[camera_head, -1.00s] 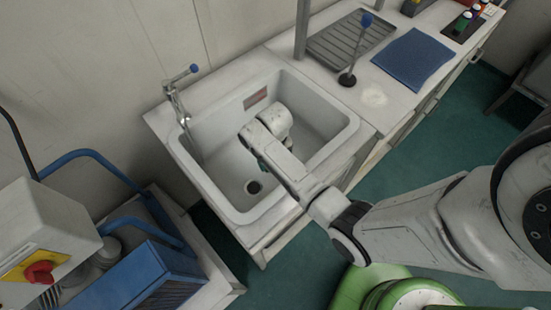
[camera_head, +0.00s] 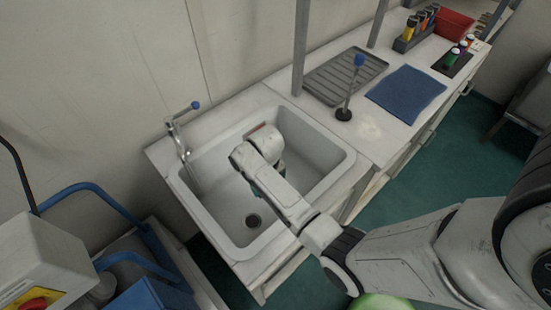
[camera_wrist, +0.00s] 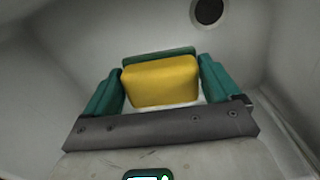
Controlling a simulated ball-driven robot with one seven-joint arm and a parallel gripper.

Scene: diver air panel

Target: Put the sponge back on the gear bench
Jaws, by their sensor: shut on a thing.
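The sponge (camera_wrist: 162,82) is yellow with a green layer along its far edge. It sits between the two green fingers of my gripper (camera_wrist: 161,85) in the wrist view, and the gripper is shut on it. Around it the wrist view shows the pale sink walls and the dark drain. In the head view my arm reaches down into the sink, and its wrist hides the sponge and most of the gripper. The gear bench (camera_head: 368,128) is the pale worktop joined to the right side of the sink.
The sink (camera_head: 225,205) has a drain (camera_head: 253,220) and a tap (camera_head: 182,135). On the bench are a grey ribbed tray (camera_head: 345,75), an upright lever (camera_head: 347,95), a blue cloth (camera_head: 406,93), a bottle rack (camera_head: 415,30) and a red bin (camera_head: 455,22). A pale bare patch lies near the lever.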

